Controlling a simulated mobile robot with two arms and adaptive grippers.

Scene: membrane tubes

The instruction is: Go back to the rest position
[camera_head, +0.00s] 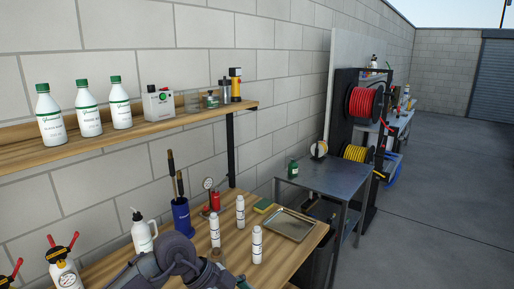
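Three white tubes with dark bands stand upright on the wooden workbench (287,262): a left tube (215,230), a back tube (240,212) and a front tube (257,245). Grey links of one of my arms show at the bottom edge, in front of the bench, and hide part of its top. I cannot tell which arm they belong to. No fingertips of either gripper show. A metal tray (288,225) lies on the bench to the right of the tubes, with no tube seen in it.
A wooden shelf (150,131) with several bottles runs along the block wall above the bench. A spray bottle (142,232), a blue holder (181,215) and a gauge (208,184) stand on the bench. A metal table (330,178) is beyond. Open floor (440,200) lies right.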

